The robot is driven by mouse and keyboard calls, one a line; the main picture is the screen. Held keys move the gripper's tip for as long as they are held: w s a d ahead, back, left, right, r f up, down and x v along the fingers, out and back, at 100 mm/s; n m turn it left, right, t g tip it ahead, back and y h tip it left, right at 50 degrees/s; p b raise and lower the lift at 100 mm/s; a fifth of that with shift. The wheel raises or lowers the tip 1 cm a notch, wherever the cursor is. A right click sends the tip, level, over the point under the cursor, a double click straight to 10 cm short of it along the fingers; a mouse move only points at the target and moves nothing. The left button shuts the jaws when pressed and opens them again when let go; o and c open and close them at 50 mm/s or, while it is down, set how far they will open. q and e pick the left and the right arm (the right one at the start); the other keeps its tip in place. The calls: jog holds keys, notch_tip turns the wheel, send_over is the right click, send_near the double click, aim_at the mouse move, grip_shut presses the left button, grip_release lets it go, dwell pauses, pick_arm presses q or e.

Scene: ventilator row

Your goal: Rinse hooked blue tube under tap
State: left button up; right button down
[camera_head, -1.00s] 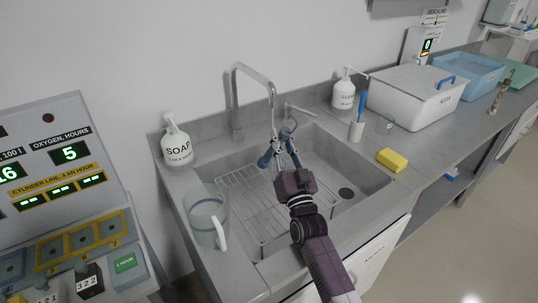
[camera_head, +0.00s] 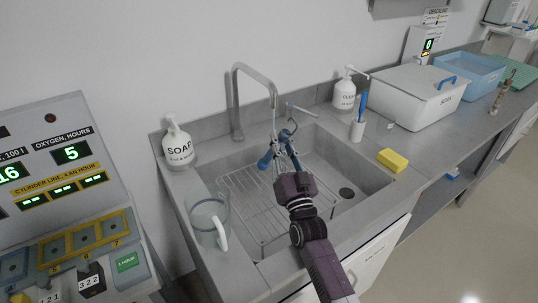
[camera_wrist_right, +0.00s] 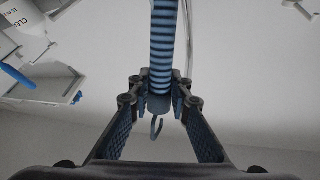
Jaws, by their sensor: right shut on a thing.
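The blue ribbed tube (camera_wrist_right: 163,55) runs down the middle of the right wrist view, with a small grey hook (camera_wrist_right: 156,128) at its near end. My right gripper (camera_wrist_right: 160,104) is shut on the tube near that hook end. In the head view my right gripper (camera_head: 284,153) is over the sink (camera_head: 352,168), and the tube's blue ends (camera_head: 265,161) show beside its fingers. The tall curved tap (camera_head: 238,100) stands at the back of the sink, its spout end just above the tube. I cannot tell whether water runs. My left gripper is not in view.
A soap bottle (camera_head: 179,146) and a clear jug (camera_head: 207,222) stand left of the sink. A wire rack (camera_head: 246,200) lies in the sink.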

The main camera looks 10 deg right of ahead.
jog(key=s+d+p, duration=0.3)
jog(key=s+d, duration=0.2)
jog(key=shift+s+d, duration=0.15)
jog(key=shift+s, duration=0.25)
dwell(1.4)
jog(key=s+d+r+p, duration=0.3)
jog(key=r+p, duration=0.1)
jog(key=p, duration=0.1)
jog(key=shift+s+d, duration=0.2)
jog(key=shift+s, duration=0.15)
dwell(0.4)
